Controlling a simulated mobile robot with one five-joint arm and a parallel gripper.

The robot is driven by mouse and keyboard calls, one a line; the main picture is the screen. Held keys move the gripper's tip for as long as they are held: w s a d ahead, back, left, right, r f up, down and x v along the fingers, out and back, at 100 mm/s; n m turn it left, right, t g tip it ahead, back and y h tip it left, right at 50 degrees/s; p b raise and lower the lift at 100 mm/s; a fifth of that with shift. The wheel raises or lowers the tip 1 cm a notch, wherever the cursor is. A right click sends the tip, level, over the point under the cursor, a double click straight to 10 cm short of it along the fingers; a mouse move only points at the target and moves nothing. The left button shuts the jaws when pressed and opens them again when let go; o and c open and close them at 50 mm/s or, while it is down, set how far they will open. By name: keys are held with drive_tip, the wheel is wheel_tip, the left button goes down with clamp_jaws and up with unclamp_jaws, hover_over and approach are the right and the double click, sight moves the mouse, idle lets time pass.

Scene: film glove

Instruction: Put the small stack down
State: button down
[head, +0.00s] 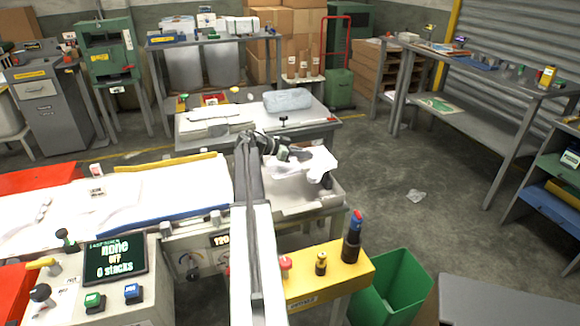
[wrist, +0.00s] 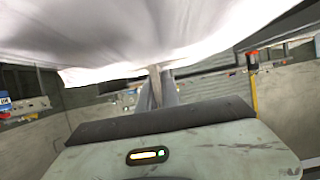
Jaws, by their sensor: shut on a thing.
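My gripper (head: 284,152) is shut on the small stack (head: 305,165), a floppy white bundle of film, above the grey end of the machine table. In the wrist view the white stack (wrist: 150,35) fills the top of the picture and hangs over the fingers, hiding their tips. In the head view my arm hides part of the machine behind it. I cannot tell whether the underside of the stack touches the grey surface (head: 325,200).
A back table (head: 310,125) holds a grey-blue bundle (head: 288,100) and flat white sheets. A control box with a screen (head: 115,260) is at the front left. A yellow stand (head: 330,272) and a green bin (head: 398,285) are at the front right. The floor to the right is mostly clear.

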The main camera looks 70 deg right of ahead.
drive_tip(key=w, duration=0.5)
drive_tip(key=shift+a+f, duration=0.1)
drive_tip(key=shift+f, duration=0.15)
drive_tip(key=shift+w, duration=0.6)
wheel_tip(320, 180, down, 4)
drive_tip(key=b, duration=0.4)
drive_tip(key=shift+r, duration=0.15)
drive_tip(key=shift+f+b, duration=0.6)
drive_tip(key=c, duration=1.5)
unclamp_jaws()
drive_tip(key=shift+c, duration=0.2)
drive_tip(key=shift+r, duration=0.1)
